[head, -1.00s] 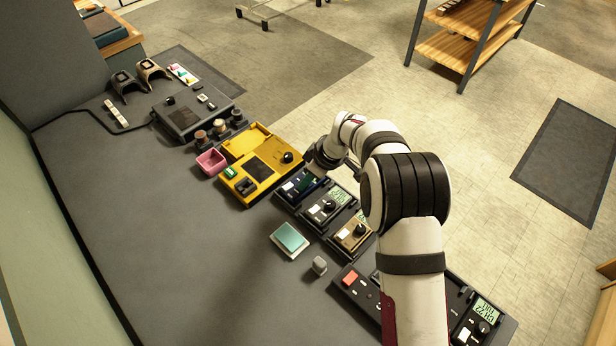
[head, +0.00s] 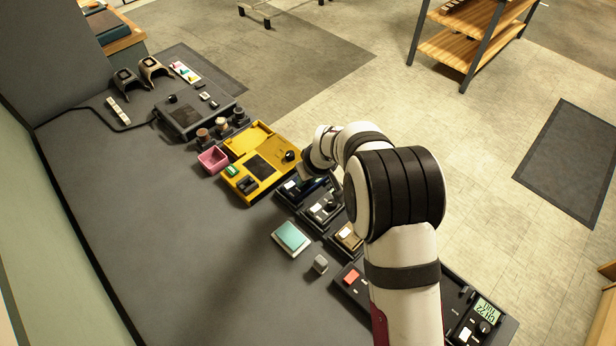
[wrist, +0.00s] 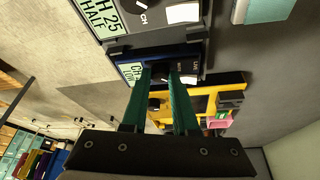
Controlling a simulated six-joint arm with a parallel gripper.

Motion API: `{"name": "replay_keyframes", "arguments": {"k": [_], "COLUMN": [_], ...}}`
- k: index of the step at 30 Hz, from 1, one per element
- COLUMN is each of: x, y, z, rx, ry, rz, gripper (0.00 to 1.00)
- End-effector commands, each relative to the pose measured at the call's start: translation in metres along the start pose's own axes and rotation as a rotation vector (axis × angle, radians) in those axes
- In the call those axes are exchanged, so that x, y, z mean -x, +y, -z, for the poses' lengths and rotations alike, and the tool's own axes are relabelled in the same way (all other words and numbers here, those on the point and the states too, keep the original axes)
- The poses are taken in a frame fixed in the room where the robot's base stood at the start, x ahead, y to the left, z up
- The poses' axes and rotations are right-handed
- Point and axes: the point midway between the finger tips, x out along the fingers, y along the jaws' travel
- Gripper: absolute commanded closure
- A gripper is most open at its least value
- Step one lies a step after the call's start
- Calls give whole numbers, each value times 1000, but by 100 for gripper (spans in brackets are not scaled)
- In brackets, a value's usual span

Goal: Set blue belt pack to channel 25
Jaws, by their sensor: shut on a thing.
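The blue belt pack (head: 288,191) is at the left end of a row of three packs, beside the yellow case. My wrist hangs over it in the head view and hides much of it. In the wrist view the blue pack (wrist: 192,64) lies at the fingertips of my gripper (wrist: 160,72). The green-faced fingers are shut on its dark knob (wrist: 160,75), which is mostly hidden between them. Its small green display (wrist: 129,72) shows "CH", but the rest is partly covered and I cannot read it.
The neighbouring black pack (head: 322,208) reads "CH 25 HALF" on its display (wrist: 100,17) in the wrist view. A tan pack (head: 347,238) stands beyond it. The yellow case (head: 257,165) is close on the left.

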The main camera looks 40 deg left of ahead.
Motion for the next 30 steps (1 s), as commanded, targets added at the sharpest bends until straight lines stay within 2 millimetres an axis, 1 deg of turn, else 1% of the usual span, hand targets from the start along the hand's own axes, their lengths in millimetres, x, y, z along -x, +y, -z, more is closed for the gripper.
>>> {"name": "replay_keyframes", "arguments": {"k": [12,13,18,26,28,30], "x": [0,0,0,0,4,12], "y": [0,0,0,0,0,1], "z": [0,0,0,0,1,1], "rx": [-7,-7,-7,-6,-6,-6], "ry": [0,0,0,0,1,3], "rz": [-3,-3,-3,-3,-3,-4], "gripper": [100,71,41,41,41,41]}}
